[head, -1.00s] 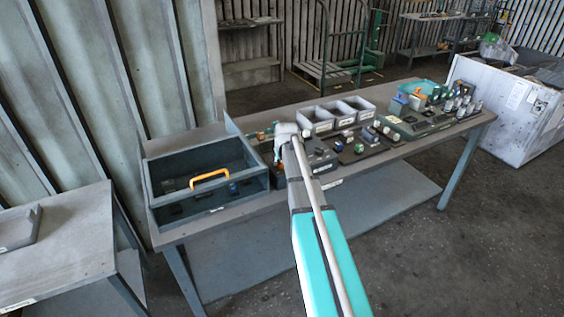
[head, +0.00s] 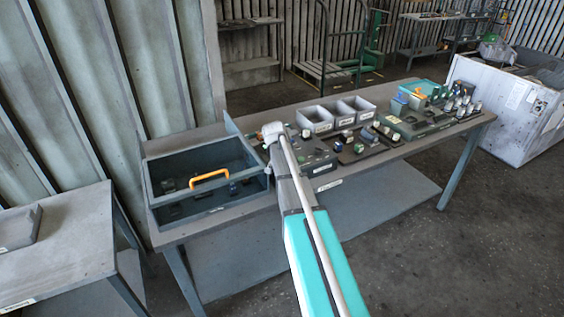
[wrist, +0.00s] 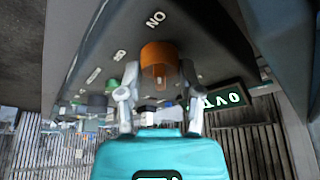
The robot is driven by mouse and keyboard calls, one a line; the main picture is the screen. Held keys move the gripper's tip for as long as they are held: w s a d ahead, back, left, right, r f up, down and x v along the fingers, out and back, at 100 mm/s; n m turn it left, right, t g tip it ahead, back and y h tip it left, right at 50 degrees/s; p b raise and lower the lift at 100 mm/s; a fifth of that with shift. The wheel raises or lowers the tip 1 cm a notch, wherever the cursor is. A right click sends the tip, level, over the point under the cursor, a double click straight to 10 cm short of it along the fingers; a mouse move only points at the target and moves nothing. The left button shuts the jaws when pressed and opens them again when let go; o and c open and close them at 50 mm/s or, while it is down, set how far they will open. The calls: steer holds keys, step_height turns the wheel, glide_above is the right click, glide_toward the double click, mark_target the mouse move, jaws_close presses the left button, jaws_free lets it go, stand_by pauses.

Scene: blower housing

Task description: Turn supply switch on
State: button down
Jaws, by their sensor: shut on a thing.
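In the wrist view an orange round knob (wrist: 158,63) stands on a dark panel (wrist: 200,30), beside the letters ON, which appear upside down. My gripper (wrist: 156,85) has a finger on each side of the knob and is shut on it. Another small label near the knob is too blurred to read. A lit display (wrist: 222,98) with green-white characters sits to the right of the knob. In the head view my gripper (head: 272,132) is at the left end of the dark panel unit (head: 318,152) on the bench; my arm hides part of it, and the knob cannot be made out clearly there.
A dark open box with an orange handle (head: 210,176) stands left of my gripper. Grey bins (head: 316,118) stand behind the panel. Several small parts and devices (head: 420,120) fill the right of the bench. The floor in front is clear.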

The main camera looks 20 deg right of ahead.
steer(key=shift+c, duration=1.3)
jaws_free()
steer(key=shift+r, duration=0.1)
